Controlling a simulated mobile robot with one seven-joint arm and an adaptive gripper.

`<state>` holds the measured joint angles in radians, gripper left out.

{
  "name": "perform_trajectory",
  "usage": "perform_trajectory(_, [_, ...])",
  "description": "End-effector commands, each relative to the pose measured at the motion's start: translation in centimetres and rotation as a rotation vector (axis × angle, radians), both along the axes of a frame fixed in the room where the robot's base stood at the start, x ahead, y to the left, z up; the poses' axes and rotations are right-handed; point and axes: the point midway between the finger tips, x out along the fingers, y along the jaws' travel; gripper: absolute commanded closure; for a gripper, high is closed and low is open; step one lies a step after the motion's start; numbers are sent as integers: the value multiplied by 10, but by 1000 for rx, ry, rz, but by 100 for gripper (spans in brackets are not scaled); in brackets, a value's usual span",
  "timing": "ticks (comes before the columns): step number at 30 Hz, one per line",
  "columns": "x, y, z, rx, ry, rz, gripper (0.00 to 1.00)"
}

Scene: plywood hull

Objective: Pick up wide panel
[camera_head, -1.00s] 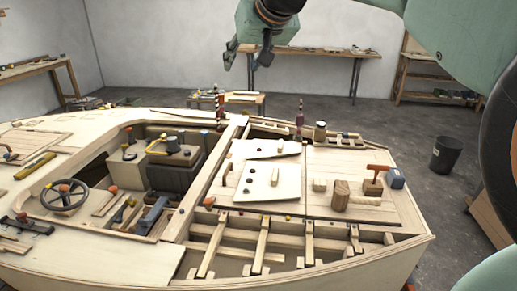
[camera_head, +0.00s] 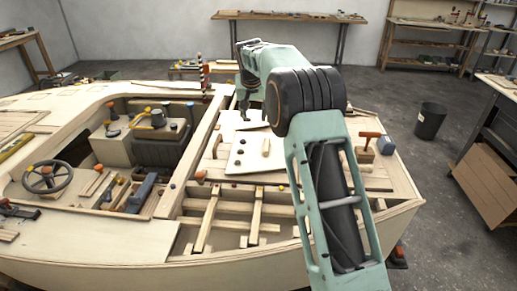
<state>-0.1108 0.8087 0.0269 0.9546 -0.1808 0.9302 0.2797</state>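A broad pale panel (camera_head: 235,168), the wider of two loose panels, lies on the right deck of the hull. It has several dark round knobs and a small wooden block on it. The other pale panel (camera_head: 231,122) lies just behind it, partly covered by my arm and gripper. My gripper (camera_head: 244,112) points down over or beside this rear panel, behind the wide one. I cannot tell whether its fingertips touch anything or how far apart they are. The right end of the wide panel is near my forearm in the picture.
Open framing (camera_head: 228,215) lies in front of the panels. The cockpit with seat (camera_head: 160,150) and steering wheel (camera_head: 48,176) is left. A bin (camera_head: 430,120) stands on the floor.

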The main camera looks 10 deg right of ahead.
Motion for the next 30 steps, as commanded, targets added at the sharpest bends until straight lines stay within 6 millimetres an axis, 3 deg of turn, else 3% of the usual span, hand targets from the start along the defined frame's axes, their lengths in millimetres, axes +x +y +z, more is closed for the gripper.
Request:
perform_trajectory(1, [5, -14, -23, 11, 22, -31, 62])
perform_trajectory(3, [8, -26, -45, 24, 43, -63, 62])
perform_trajectory(6, [11, -38, -64, 37, 62, -94, 62])
perform_trajectory(18, [28, -47, -116, 45, 74, -112, 62])
perform_trajectory(30, [38, -52, -142, 44, 74, -110, 62])
